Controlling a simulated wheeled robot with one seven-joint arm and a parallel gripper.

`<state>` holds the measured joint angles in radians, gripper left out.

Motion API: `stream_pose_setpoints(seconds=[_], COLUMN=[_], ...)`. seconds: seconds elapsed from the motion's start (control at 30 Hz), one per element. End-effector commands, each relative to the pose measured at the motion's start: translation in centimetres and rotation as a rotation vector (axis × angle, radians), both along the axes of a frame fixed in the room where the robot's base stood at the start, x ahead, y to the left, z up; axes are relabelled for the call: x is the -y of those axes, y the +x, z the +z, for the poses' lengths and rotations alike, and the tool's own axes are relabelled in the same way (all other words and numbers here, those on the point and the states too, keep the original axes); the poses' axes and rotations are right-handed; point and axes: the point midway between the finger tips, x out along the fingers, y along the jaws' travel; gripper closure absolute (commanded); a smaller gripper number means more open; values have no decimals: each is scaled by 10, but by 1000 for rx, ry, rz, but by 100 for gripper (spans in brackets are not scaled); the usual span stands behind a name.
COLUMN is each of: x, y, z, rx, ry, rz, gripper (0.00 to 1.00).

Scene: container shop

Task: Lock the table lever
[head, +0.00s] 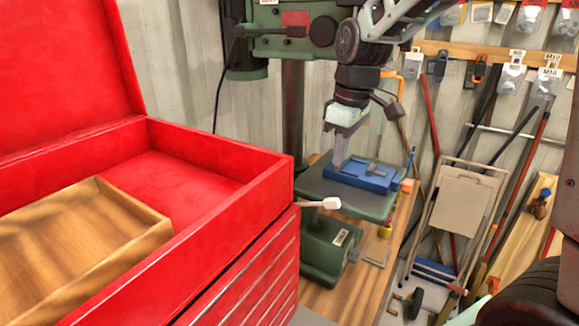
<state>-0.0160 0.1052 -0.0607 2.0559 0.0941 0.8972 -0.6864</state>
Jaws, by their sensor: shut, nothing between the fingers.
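The drill press table (318,189) is a dark green plate on the column, on a wooden bench. A lever with a pale knob (332,203) sticks out at the table's front left edge and lies about level. Its inner end is hidden behind the red tool chest. My gripper (338,167) points down above the table, beside the left end of the blue vise (364,176). It is shut and empty, above the lever and apart from it in the picture. I cannot tell whether the fingertips touch the vise.
The open red tool chest (225,222) with a wooden tray (158,233) fills the left and front. The green drill press head (290,38) hangs behind my arm. A folded hand truck (458,215) and long-handled tools stand at the right wall.

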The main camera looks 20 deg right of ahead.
Motion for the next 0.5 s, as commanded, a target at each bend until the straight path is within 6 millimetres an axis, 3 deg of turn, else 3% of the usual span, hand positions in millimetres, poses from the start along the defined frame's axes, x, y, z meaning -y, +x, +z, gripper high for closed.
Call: stream_pose_setpoints(seconds=[0.13, 0.5], x=[8, 7], y=[3, 3], z=[6, 1], rx=[3, -1], ry=[-4, -3], rz=[-2, -1], gripper=[100, 100])
